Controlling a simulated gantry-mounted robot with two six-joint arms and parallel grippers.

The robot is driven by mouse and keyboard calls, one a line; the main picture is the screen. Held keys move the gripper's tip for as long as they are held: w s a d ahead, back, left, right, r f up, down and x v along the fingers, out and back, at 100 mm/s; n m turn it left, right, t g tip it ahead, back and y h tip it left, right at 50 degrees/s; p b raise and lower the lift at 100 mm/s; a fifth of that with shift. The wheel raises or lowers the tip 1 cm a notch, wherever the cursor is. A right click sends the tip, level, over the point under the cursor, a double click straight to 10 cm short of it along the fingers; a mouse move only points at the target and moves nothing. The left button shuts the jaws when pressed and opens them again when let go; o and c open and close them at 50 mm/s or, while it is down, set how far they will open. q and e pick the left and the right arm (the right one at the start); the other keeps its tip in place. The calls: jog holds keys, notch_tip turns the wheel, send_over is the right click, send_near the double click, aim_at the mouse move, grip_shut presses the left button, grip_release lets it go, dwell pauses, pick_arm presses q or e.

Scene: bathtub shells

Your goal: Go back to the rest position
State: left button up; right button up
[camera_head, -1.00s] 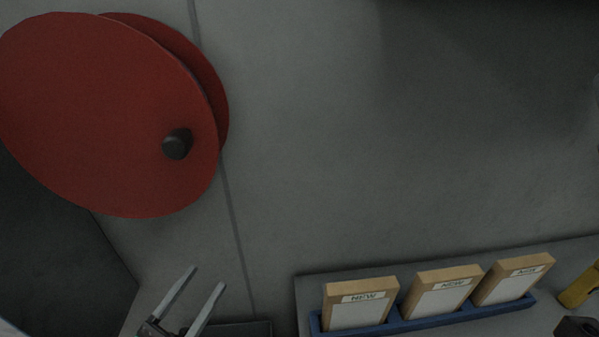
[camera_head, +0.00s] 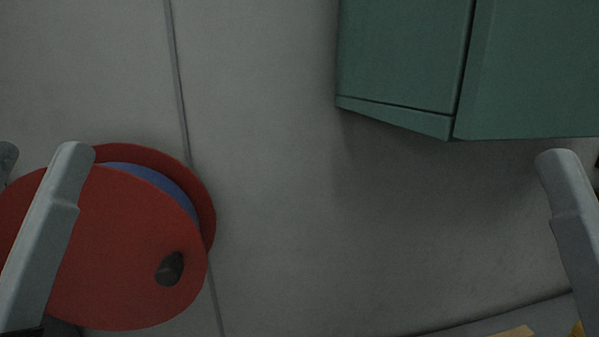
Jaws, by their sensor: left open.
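My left gripper (camera_head: 38,152) is raised at the left edge, close to the camera and in front of a red reel. Its fingers are apart with nothing between them, and one is cut off by the picture edge. A single grey finger of my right gripper (camera_head: 565,185) shows at the right edge. Its other finger is not clearly visible, so I cannot tell its opening.
The red reel (camera_head: 130,270) with a blue winding and a dark hub stands on the grey floor (camera_head: 265,180) at the lower left. A green cabinet (camera_head: 405,55) stands at the upper right.

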notch_tip(320, 180, up, 34)
jog(key=p, duration=3.1)
jog(key=shift+w, duration=0.1)
